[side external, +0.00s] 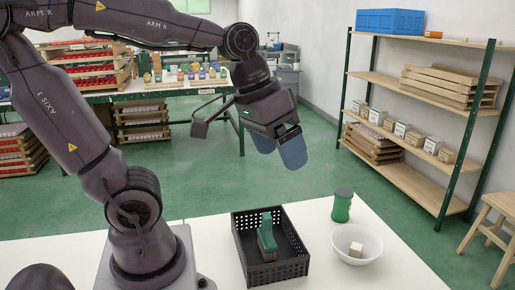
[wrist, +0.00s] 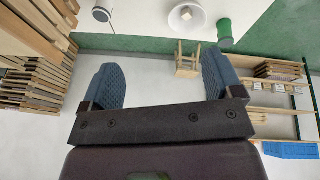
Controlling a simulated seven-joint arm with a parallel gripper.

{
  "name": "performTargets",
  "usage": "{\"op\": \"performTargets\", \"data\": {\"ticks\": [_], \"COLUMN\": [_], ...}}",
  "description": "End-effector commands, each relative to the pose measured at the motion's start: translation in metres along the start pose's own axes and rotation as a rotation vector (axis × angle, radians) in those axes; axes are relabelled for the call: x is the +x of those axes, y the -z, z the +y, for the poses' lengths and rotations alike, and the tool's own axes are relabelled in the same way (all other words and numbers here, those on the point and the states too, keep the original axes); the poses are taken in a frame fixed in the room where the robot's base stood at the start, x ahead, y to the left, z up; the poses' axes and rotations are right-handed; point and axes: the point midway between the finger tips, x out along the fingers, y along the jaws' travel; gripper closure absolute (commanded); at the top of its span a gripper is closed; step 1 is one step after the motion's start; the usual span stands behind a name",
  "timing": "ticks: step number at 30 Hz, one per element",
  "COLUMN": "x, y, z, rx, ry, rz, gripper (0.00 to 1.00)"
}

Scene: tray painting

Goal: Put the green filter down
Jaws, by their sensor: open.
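My gripper (side external: 278,150) is open and empty, high above and behind the table. Its two blue fingers are spread wide in the wrist view (wrist: 162,76). A green upright block-like item with a brown lower part (side external: 267,236) stands inside the black slotted basket (side external: 240,252) on the white table. It may be the green filter, but I cannot tell for sure. A green cylinder with a darker top (side external: 342,207) stands on the table to the right of the basket; it also shows in the wrist view (wrist: 225,34). Nothing is between my fingers.
A white bowl (side external: 372,250) holding a pale block (side external: 355,249) stands right of the basket. The white table (side external: 385,280) has free room in front. A shelf rack (side external: 415,185), a wooden stool (side external: 495,225) and a bench of jars (side external: 150,92) stand beyond.

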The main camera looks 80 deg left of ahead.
Motion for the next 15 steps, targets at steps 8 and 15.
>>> {"op": "performTargets", "data": {"ticks": [8,15], "x": [-0.012,-0.012], "y": [-0.031,-0.032], "z": [-0.005,-0.006], "rx": [0.226,0.236], "ry": [0.058,0.062], "rz": [0.14,0.144], "gripper": [0.14,0.14]}}
